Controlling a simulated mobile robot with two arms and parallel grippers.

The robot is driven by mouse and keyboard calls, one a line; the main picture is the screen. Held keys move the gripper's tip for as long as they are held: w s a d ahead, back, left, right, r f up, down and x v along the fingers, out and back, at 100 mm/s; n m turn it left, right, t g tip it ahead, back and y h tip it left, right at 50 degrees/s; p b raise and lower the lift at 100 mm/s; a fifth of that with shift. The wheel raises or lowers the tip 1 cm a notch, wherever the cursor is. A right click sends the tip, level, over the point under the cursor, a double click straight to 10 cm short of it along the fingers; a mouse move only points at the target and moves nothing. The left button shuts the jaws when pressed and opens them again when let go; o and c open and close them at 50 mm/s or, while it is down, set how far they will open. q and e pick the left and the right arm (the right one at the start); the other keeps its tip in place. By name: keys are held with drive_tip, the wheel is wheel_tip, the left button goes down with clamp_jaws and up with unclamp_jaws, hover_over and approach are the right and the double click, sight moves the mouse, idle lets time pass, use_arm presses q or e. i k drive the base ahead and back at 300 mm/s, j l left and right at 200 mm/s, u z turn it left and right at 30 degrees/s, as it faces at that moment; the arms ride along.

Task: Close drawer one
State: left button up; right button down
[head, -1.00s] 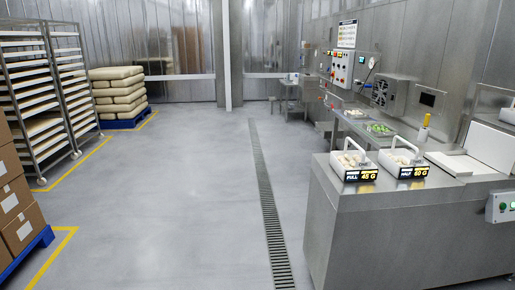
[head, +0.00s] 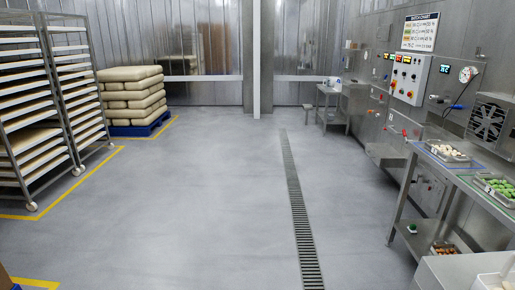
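Nothing in the head view can be clearly made out as drawer one. The steel work table (head: 452,172) at the right has a tray of pale pieces (head: 446,151) marked with a small sign that looks like a 1. A second tray, of green pieces (head: 500,190), stands nearer on the same table. Steel wall equipment with a control box (head: 410,78) is behind it; its lower fronts are too small to tell apart. Neither of my grippers is in view.
The grey floor (head: 210,200) is open in the middle, with a drain grate (head: 298,225) running along it. Rack trolleys (head: 62,100) and stacked sacks (head: 131,98) line the left. A steel counter (head: 450,272) edge is at the lower right.

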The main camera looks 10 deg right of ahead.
sight(397, 121)
drive_tip(key=i+z, duration=0.15)
drive_tip(key=i, duration=0.45)
drive_tip(key=i+z, duration=0.15)
drive_tip(key=i, duration=0.45)
drive_tip(key=i+z, duration=0.15)
drive_tip(key=i, duration=0.45)
drive_tip(key=i+j+z, duration=0.15)
drive_tip(key=i, duration=0.45)
